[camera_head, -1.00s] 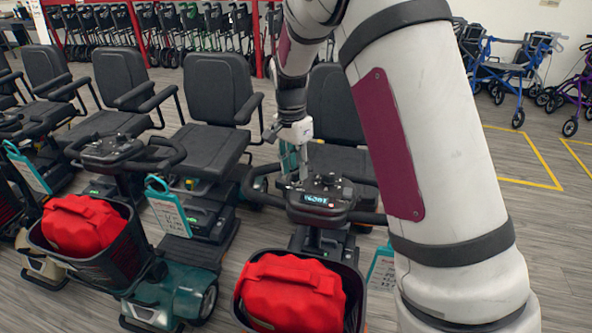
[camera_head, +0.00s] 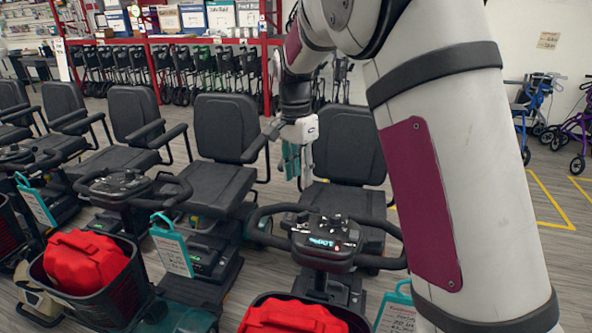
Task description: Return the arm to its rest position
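My gripper (camera_head: 298,162) hangs from my arm (camera_head: 425,150), pointing down above and behind the console of the nearest scooter (camera_head: 325,242). It appears in front of that scooter's dark seat (camera_head: 350,145), apart from the console. A teal shape shows at its fingers; I cannot tell whether it is held or part of the gripper. The fingers are too small to judge as open or shut. The arm fills much of the right side and hides part of the floor and seat behind it.
More scooters stand in a row to the left, with red bags (camera_head: 85,258) in front baskets and teal tags (camera_head: 172,247) hanging. A red bag (camera_head: 292,316) sits in the nearest basket. Folded walkers under a red rack (camera_head: 265,60) line the back. Yellow-marked floor (camera_head: 552,195) lies right.

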